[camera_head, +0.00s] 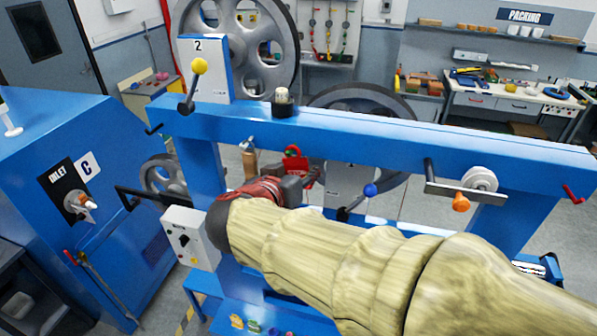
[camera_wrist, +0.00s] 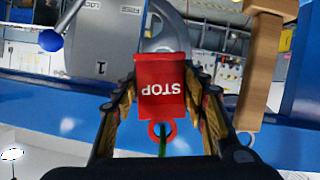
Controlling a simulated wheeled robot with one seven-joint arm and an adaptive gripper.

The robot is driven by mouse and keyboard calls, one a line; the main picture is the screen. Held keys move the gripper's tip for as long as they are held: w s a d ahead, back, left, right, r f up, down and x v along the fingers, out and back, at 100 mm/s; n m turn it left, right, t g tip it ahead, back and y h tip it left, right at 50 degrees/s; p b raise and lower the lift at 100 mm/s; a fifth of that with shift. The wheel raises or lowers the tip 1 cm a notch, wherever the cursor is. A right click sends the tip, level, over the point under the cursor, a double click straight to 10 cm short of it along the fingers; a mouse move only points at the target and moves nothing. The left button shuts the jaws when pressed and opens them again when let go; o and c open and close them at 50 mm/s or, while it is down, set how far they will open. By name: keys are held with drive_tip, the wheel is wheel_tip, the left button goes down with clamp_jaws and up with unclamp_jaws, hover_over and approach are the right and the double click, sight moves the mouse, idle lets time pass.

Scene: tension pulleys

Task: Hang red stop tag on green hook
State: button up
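The red stop tag (camera_wrist: 160,88) is between the two fingers of my gripper (camera_wrist: 162,80) in the wrist view, which seem to press on its side edges. Its lettering appears upside down there, and its red ring (camera_wrist: 162,129) points to the bottom of the picture. A thin green piece, apparently the green hook (camera_wrist: 163,147), shows at the ring. I cannot tell whether it passes through the ring. In the head view the tag (camera_head: 293,161) is just below the blue beam, at the far side of my gripper (camera_head: 303,180), whose fingers are partly hidden.
The blue beam (camera_head: 350,138) runs across above my gripper. A wooden handle (camera_head: 249,162) hangs left of the tag, and a blue-knobbed lever (camera_head: 370,190) is to its right. A grey wheel (camera_head: 375,100) stands behind. A white control box (camera_head: 190,238) is at the left.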

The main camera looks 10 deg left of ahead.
drive_tip(key=o, duration=0.4)
